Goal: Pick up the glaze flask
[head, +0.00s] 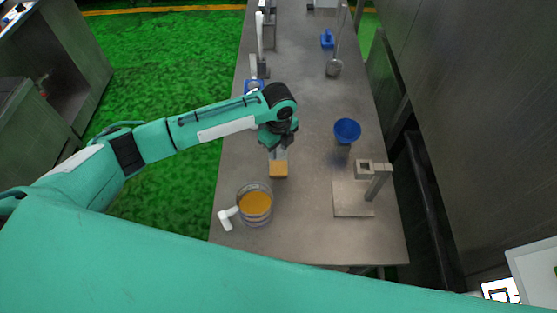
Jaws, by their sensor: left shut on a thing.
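The glaze flask (278,169) looks like a small boxy vessel with an amber lower part and a paler top. It is near the middle of the table's near half in the head view. My left gripper (278,153) comes down over it from above and is shut on its upper part. The gripper and wrist hide the flask's top. I cannot tell whether its base touches the table. My right gripper is not in view.
A round clear jug (255,205) with amber contents and a white handle stands just nearer on the metal table (305,225). To the right are a blue funnel (347,130) and a metal stand with a post (352,199). A ladle (334,68) and blue items lie farther back.

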